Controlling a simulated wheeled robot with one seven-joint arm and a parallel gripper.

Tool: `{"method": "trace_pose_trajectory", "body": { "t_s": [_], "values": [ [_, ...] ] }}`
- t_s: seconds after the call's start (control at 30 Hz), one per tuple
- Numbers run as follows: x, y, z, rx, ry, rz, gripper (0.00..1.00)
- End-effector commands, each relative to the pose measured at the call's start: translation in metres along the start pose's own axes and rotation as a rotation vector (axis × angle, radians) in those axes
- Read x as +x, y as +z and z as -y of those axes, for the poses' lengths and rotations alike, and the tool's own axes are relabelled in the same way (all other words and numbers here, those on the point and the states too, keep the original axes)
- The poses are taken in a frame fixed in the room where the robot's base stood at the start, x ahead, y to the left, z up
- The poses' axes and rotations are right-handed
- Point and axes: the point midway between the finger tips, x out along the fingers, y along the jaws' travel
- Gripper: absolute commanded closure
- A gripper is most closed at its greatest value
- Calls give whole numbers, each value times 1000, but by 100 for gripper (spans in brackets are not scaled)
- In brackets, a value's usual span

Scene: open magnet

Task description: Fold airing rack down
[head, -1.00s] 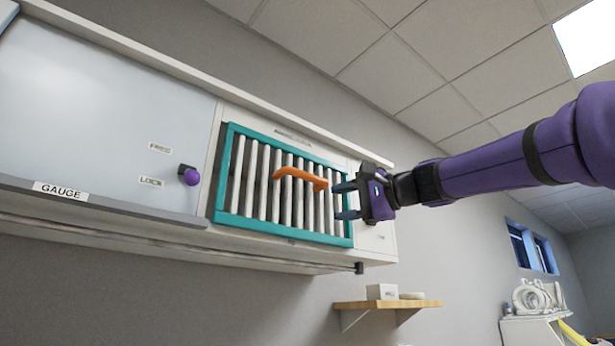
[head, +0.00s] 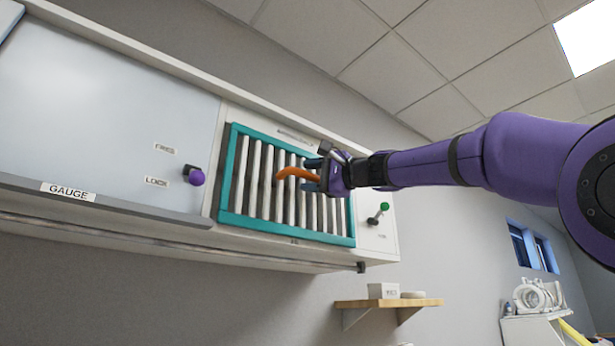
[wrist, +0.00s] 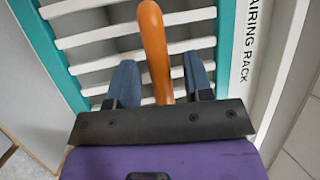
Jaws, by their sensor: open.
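The airing rack (head: 225,187) is a teal frame with white slats, flat and upright against the front of the white wall cabinet. An orange handle (head: 291,173) sticks out from its slats. My gripper (head: 312,175) is at the right part of the handle and hides some of it. In the wrist view my gripper's two blue-grey fingers (wrist: 160,84) are open, one on each side of the orange handle (wrist: 154,40), with gaps between them and it. The "AIRING RACK" label (wrist: 253,42) shows on the right in the wrist view.
A purple knob (head: 195,176) sits by the FREE and LOCK labels left of the rack. A lever with a green knob (head: 384,206) is right of it. A rail (head: 180,247) runs under the cabinet. A wooden shelf (head: 388,303) is below right.

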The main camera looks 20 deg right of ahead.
Motion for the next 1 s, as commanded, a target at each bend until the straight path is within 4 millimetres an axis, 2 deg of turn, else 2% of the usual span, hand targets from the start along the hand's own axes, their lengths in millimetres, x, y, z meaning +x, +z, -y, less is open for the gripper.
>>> {"method": "trace_pose_trajectory", "body": {
  "t_s": [0.13,0.4,0.43,0.6,0.63,1.0],
  "values": [
    [8,0,0,1,0,0,54],
    [10,0,0,1,-1,0,54],
    [10,0,0,1,-1,0,56],
    [9,0,0,1,0,0,95],
    [10,0,0,1,0,0,100],
    [5,2,-1,0,0,0,100]
  ]
}}
